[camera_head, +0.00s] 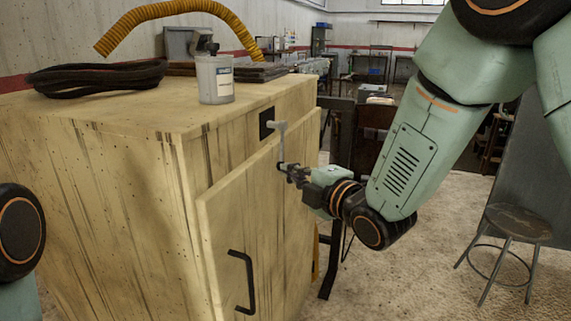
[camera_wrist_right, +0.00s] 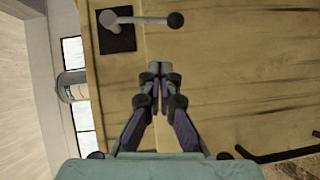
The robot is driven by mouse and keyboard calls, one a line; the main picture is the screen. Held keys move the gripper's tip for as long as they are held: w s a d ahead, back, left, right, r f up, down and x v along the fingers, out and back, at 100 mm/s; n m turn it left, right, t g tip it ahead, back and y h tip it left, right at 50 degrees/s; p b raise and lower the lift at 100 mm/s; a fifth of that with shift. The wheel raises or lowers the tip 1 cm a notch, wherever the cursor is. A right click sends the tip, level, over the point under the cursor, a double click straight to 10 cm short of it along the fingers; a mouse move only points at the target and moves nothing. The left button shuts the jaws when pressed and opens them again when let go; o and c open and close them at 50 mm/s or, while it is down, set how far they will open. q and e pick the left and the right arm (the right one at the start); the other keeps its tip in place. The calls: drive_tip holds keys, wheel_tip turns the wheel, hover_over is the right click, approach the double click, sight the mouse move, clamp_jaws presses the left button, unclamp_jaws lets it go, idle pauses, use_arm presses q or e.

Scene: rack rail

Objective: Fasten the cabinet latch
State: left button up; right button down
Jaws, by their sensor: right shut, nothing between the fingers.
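The wooden cabinet (camera_head: 110,190) has a front door (camera_head: 255,205) with a black handle (camera_head: 242,280). The latch has a black plate (camera_head: 266,122) above the door and a grey lever (camera_head: 281,140) that hangs down over the door's upper edge. In the right wrist view the lever (camera_wrist_right: 145,20) runs from the plate (camera_wrist_right: 117,40) to a dark knob (camera_wrist_right: 175,19). My right gripper (camera_head: 288,170) is shut and empty near the lever's lower end. In the wrist view its fingertips (camera_wrist_right: 158,70) are apart from the knob in the picture. My left gripper is out of view.
On the cabinet top stand a grey can (camera_head: 215,80), a coiled black hose (camera_head: 95,77) and a yellow corrugated hose (camera_head: 180,8). A stool (camera_head: 518,222) stands at the right. The floor between stool and cabinet looks mostly clear.

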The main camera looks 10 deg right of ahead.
sight(282, 158)
drive_tip(key=w, duration=0.6)
drive_tip(key=shift+a+f+b, duration=0.1)
drive_tip(key=shift+f+b, duration=0.2)
drive_tip(key=shift+w+d, duration=0.25)
drive_tip(key=shift+w, duration=0.1)
drive_tip(key=shift+w, duration=0.1)
drive_tip(key=shift+w+d+f+n+b, duration=0.3)
drive_tip(key=shift+w+b, duration=0.2)
drive_tip(key=shift+b, duration=0.6)
drive_tip(key=shift+w+d+r, duration=0.1)
drive_tip(key=shift+w+d, duration=0.1)
drive_tip(key=shift+a, duration=0.1)
